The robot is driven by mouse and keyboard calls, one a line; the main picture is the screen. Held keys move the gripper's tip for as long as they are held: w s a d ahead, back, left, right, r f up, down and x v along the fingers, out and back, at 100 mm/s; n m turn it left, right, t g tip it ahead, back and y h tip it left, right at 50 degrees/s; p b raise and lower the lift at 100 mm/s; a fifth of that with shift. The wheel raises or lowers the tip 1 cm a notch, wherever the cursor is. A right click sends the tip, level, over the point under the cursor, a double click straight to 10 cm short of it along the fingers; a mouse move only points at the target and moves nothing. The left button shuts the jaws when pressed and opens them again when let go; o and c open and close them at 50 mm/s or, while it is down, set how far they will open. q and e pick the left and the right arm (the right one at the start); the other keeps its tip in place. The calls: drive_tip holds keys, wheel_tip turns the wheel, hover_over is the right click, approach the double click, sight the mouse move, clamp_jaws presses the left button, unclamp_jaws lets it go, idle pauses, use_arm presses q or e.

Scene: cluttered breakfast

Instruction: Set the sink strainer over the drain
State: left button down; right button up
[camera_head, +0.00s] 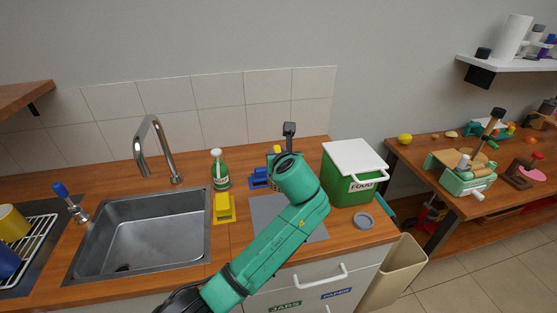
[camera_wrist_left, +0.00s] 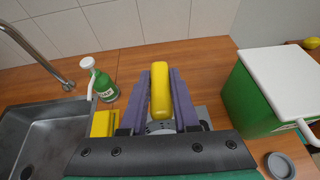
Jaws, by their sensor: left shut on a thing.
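My left gripper (camera_wrist_left: 161,72) is shut on a yellow bar-shaped thing (camera_wrist_left: 160,92), which shows between its two purple-grey fingers. A grey round part (camera_wrist_left: 160,128) shows under its near end; I cannot tell whether the two are one piece, or whether this is the strainer. In the head view the gripper (camera_head: 272,160) is largely hidden behind my green wrist, above the counter right of the sink. The steel sink (camera_head: 150,230) is empty, with a dark drain (camera_head: 123,267) at its near edge. A grey round dish-like thing (camera_head: 363,220) lies at the counter's right front.
A tap (camera_head: 160,150) rises behind the sink. A green soap bottle (camera_head: 220,170) and yellow block (camera_head: 222,208) stand between sink and gripper. A green food bin (camera_head: 350,175) is to the right. A blue-handled thing (camera_head: 62,192) stands at the sink's left rim.

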use_arm(q)
drive_tip(key=shift+n+y, duration=0.4)
drive_tip(key=shift+y, duration=0.1)
drive_tip(key=s+a+f, duration=0.3)
drive_tip(key=a+f, duration=0.1)
drive_tip(key=f, duration=0.1)
drive_tip(key=s+a+f, duration=0.3)
drive_tip(key=a+f, duration=0.1)
drive_tip(key=f, duration=0.1)
drive_tip(key=s+a+f, duration=0.3)
drive_tip(key=a+f, duration=0.1)
drive_tip(key=f, duration=0.1)
drive_tip(key=shift+s+a, duration=0.1)
drive_tip(key=shift+s, duration=0.05)
drive_tip(key=shift+m+h, duration=0.3)
drive_tip(key=s+a+f, duration=0.1)
drive_tip(key=s, duration=0.1)
drive_tip(key=s+a, duration=0.1)
drive_tip(key=s, duration=0.2)
drive_tip(key=s+a+f, duration=0.1)
drive_tip(key=s, duration=0.1)
drive_tip(key=shift+s+a+f, duration=0.35)
drive_tip(key=shift+a, duration=0.05)
drive_tip(key=s+m+h, duration=0.2)
drive_tip(key=s, duration=0.7)
drive_tip(key=shift+s+d+r+h, duration=0.15)
drive_tip(key=shift+h, duration=0.25)
drive_tip(key=shift+r, duration=0.1)
